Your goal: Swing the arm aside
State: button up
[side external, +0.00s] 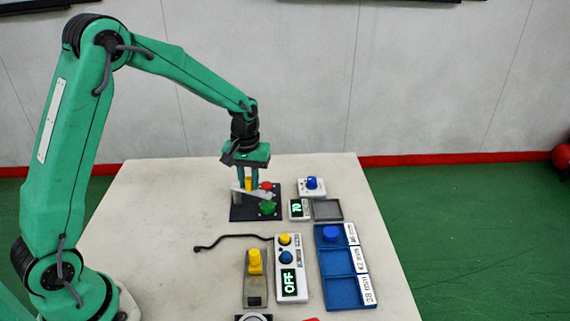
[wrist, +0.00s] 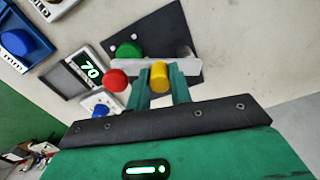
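The arm here is a pale grey bar (wrist: 185,81) with a yellow knob (wrist: 159,75), lying across a dark base plate (side external: 240,213). A red knob (wrist: 116,80) and a green knob (wrist: 129,51) are beside it; they also show in the side view, red (side external: 266,186) above green (side external: 267,207). My gripper (side external: 248,182) points down over the plate. In the wrist view its two green fingers (wrist: 160,82) flank the yellow knob and appear to touch it on both sides. The bar lies level; its underside is hidden.
Right of the plate are a display reading 70 (side external: 298,208), a grey square tray (side external: 327,210) and a blue-knobbed box (side external: 312,187). In front are a yellow-topped device (side external: 255,285), an OFF panel (side external: 290,265) and a blue three-slot tray (side external: 339,290). The table's left is clear.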

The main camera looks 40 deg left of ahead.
grip_shut()
jog(key=shift+s+m, duration=0.1)
jog(key=shift+m, duration=0.3)
jog(key=shift+s+d+m, duration=0.1)
jog(key=shift+s+m, duration=0.35)
jog(key=shift+m, duration=0.75)
jog(key=m, duration=0.1)
jog(key=s+m, duration=0.1)
jog(key=m, duration=0.1)
jog(key=shift+s+m, duration=0.1)
jog(key=shift+m, duration=0.2)
jog(key=m, duration=0.1)
jog(key=s+m, duration=0.1)
jog(key=m, duration=0.1)
jog(key=shift+a, duration=0.3)
jog(key=shift+s+a+m, duration=0.15)
jog(key=shift+s+m, duration=0.1)
jog(key=shift+m, duration=0.55)
jog(key=shift+s+a+m, duration=0.15)
jog(key=shift+s+m, duration=0.05)
jog(key=shift+m, duration=0.6)
jog(key=shift+r, duration=0.1)
